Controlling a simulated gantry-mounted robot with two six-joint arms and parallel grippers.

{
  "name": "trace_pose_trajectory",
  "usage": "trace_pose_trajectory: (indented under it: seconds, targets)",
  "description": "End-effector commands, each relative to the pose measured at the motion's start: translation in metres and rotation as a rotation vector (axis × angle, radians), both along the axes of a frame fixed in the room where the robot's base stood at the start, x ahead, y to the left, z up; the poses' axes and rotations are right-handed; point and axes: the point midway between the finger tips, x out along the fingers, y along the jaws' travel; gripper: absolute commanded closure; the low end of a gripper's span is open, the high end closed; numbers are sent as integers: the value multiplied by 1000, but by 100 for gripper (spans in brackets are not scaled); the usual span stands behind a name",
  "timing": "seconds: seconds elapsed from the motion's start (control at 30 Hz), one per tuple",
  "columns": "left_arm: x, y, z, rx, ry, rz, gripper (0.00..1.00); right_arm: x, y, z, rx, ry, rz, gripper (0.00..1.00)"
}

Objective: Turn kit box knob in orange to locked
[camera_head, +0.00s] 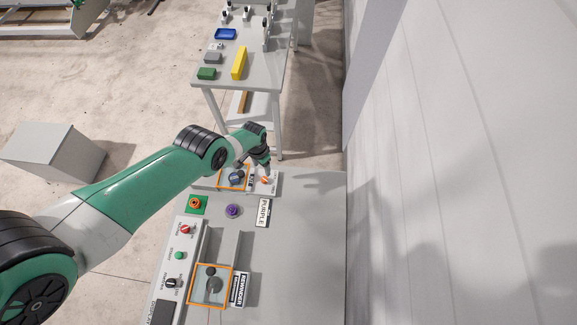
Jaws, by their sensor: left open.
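Two orange-outlined areas lie on the grey bench (300,250). The far outlined area (222,184) holds a small dark blue-grey knob-like part (236,177). The near outlined box (200,298) holds a grey knob (213,284) with a dark round part behind it. I cannot tell which area is the kit box or read either knob's setting. A small orange knob (265,180) sits on a white panel right of the far area. My left gripper (264,168) is open, just above and behind that orange knob; contact is unclear. My right gripper is out of view.
An orange button (195,203) on a green plate and a purple knob (232,210) stand nearer. A control panel (182,255) lines the bench's left edge. A farther table (222,82) holds a yellow block. A wall bounds the right; the bench's right part is clear.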

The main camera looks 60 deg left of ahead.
Motion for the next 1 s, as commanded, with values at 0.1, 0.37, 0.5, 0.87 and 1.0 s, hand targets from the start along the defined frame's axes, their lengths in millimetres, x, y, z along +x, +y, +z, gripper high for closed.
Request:
trace_pose_trajectory:
  seconds: [0.1, 0.37, 0.5, 0.87, 1.0]
  targets:
    - [-1, 4, -1, 1, -2, 10, 34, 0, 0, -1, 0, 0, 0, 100]
    - [-1, 3, -21, 1, -2, 8, 34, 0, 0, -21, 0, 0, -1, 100]
    - [-1, 3, -48, 1, -3, 7, 34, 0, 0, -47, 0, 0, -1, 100]
    - [0, 3, -113, 2, -4, 7, 34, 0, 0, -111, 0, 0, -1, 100]
    - [0, 3, -118, 2, -4, 7, 34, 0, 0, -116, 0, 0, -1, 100]
